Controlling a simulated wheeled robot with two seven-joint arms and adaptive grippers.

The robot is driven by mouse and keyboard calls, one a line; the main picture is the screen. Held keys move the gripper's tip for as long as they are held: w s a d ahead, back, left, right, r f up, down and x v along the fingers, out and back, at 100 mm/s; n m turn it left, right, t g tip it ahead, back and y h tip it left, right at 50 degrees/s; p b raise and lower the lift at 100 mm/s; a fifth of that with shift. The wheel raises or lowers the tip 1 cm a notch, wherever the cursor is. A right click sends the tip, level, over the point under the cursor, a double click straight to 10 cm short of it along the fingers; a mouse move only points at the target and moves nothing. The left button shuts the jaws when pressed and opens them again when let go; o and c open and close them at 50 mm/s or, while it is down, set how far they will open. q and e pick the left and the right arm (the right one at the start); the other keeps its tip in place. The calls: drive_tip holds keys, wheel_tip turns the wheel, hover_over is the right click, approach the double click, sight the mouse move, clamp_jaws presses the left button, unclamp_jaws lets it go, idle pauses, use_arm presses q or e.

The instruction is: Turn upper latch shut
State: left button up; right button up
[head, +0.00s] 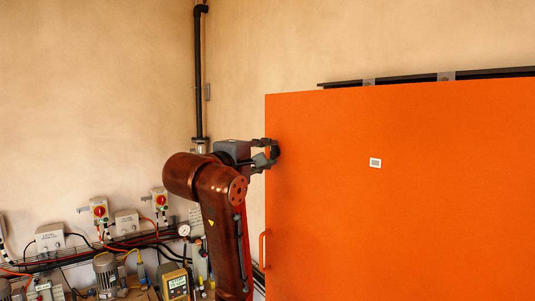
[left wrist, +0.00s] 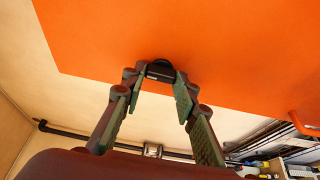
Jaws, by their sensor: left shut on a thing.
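A large orange door panel (head: 400,220) fills the right of the head view, and it also fills the top of the left wrist view (left wrist: 230,50). A small dark upper latch (left wrist: 160,69) sits at the door's edge in the left wrist view. My left gripper (head: 271,153) is at the door's upper left edge in the head view. In the left wrist view its fingers (left wrist: 157,86) stand on either side of the latch, shut on it. The fingers largely hide the latch in the head view, so its angle is unclear. My right gripper is not in view.
An orange handle (head: 264,250) stands out from the door's left edge, below my left gripper. A dark rail (head: 420,80) runs along the door's top. At lower left are switch boxes (head: 99,209), cables, a motor (head: 107,275) and a gauge (head: 184,230).

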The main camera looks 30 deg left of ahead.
use_arm(q)
drive_tip(key=shift+n, duration=0.3)
drive_tip(key=o, duration=1.2)
drive_tip(key=shift+c, duration=0.2)
drive_tip(key=shift+s, duration=0.2)
drive_tip(key=s, duration=1.1)
drive_tip(key=shift+s, duration=0.3)
